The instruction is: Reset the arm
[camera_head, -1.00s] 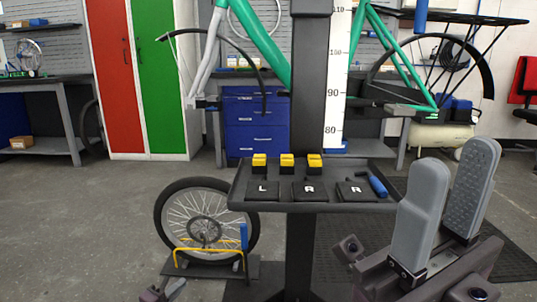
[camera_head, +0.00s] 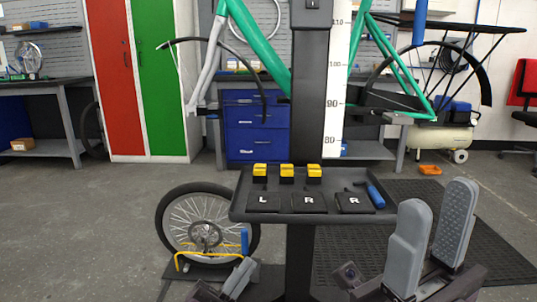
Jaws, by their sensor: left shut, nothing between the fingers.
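My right gripper (camera_head: 436,203) is at the lower right, its two grey fingers pointing up with a clear gap between them. It is empty and in front of the floor mat, right of the tray. My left gripper (camera_head: 240,277) shows only partly at the bottom, in front of the wheel stand's lower right. Its grey fingers look together and hold nothing visible. The rest of both arms is mostly cut off by the bottom edge.
A black tray (camera_head: 283,217) on a dark column (camera_head: 310,90) stands ahead, holding yellow-topped blocks, lettered black pieces and a blue-handled tool (camera_head: 375,196). A bicycle wheel (camera_head: 184,225) stands left of it. A green bike frame (camera_head: 262,40) hangs behind. Floor at far left is clear.

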